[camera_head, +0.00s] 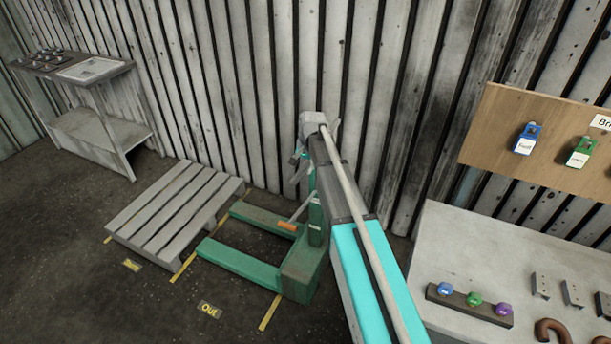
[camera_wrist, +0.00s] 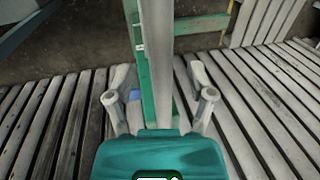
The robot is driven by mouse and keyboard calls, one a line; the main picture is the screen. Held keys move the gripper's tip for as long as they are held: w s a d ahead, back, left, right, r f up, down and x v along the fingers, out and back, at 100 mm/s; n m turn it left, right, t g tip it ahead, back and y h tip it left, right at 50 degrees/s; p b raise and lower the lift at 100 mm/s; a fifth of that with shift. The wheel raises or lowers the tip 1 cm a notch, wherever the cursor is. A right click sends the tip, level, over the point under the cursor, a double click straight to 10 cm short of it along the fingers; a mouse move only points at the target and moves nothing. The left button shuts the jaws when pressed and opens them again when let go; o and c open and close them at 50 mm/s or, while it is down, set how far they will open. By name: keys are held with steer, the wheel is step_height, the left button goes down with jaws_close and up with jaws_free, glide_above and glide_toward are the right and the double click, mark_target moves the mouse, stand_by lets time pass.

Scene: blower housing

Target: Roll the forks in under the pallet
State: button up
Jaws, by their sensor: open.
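The grey slatted pallet (camera_head: 175,212) lies on the floor at left in the head view. The green fork truck (camera_head: 301,268) stands right of it, its two forks (camera_head: 240,263) pointing at the pallet's right side. The fork tips are close to that side; I cannot tell whether they touch it. An orange-gripped lever (camera_head: 287,226) shows by the mast (camera_head: 315,222). My gripper (camera_head: 301,166) is beside the mast top, partly hidden by my arm. In the wrist view my gripper (camera_wrist: 160,100) is open, with the green mast (camera_wrist: 143,45) running behind its fingers.
Yellow floor lines (camera_head: 183,268) and an "Out" label (camera_head: 209,310) mark the floor; another label (camera_head: 132,265) lies by the pallet. A slatted wall stands close behind. A shelf table (camera_head: 90,128) is back left, a workbench (camera_head: 460,250) right. Front-left floor is clear.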

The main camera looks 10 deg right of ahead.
steer(key=shift+w+a+f+b, duration=0.1)
steer(key=shift+a+f+b, duration=0.1)
steer(key=shift+f+b, duration=0.8)
steer(key=shift+f, duration=0.15)
